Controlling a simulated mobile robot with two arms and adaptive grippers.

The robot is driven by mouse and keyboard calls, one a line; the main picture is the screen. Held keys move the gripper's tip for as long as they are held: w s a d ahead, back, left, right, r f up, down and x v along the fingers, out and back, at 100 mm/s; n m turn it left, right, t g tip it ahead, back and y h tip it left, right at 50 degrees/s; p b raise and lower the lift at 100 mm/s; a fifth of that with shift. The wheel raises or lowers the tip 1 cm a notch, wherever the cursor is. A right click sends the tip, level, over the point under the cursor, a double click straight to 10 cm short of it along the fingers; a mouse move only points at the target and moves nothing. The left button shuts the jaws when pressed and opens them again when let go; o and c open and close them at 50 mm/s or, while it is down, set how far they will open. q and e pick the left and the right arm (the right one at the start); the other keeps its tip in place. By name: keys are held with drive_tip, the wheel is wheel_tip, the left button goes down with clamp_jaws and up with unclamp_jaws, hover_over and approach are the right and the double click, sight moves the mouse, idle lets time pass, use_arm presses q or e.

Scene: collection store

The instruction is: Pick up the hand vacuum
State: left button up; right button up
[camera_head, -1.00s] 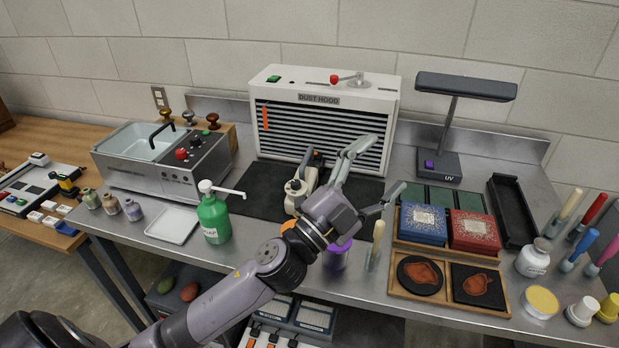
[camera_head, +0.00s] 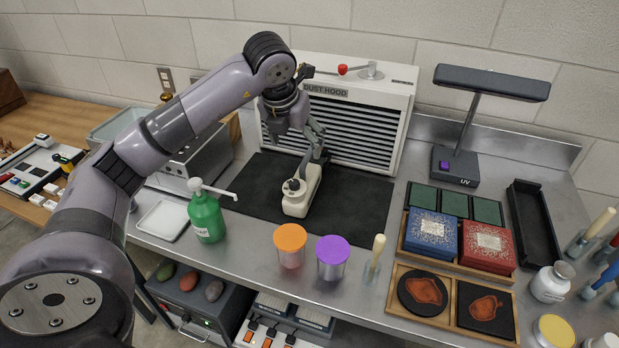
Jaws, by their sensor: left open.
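The hand vacuum (camera_head: 301,196) is cream-coloured with dark parts on top. It stands on the black mat (camera_head: 353,208) in front of the dust hood (camera_head: 350,128). My left gripper (camera_head: 313,150) is open and points down, just above and behind the vacuum's body, around its upper rear end. The fingers overlap that end in the picture, so I cannot tell whether they touch it. The vacuum's rear part is partly hidden by the fingers. My right gripper is not in view.
A green pump bottle (camera_head: 206,217) and a white tray (camera_head: 163,220) stand left of the mat. Jars with orange (camera_head: 290,238) and purple (camera_head: 332,250) lids stand in front. Blue (camera_head: 431,233) and red (camera_head: 487,246) boxes and a UV lamp (camera_head: 456,165) are at the right.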

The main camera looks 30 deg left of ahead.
sight(307, 176)
use_arm(q)
drive_tip(key=p+x, duration=0.3)
drive_tip(key=x, duration=0.8)
drive_tip(key=shift+a+f, duration=0.2)
drive_tip(key=shift+f, duration=0.2)
drive_tip(key=shift+w+f+p, duration=0.2)
drive_tip(key=shift+f+p, duration=0.05)
drive_tip(key=shift+p, duration=0.25)
drive_tip(key=p+x, duration=0.1)
drive_tip(key=x, duration=0.2)
drive_tip(key=shift+w+d+f+p, duration=0.15)
drive_tip(key=shift+f+p, duration=0.15)
drive_tip(key=shift+p, duration=0.1)
drive_tip(key=shift+w+f, duration=0.2)
drive_tip(key=shift+f, duration=0.35)
drive_tip(key=shift+c, duration=0.5)
drive_tip(key=c, duration=0.7)
drive_tip(key=shift+r, duration=0.15)
clamp_jaws()
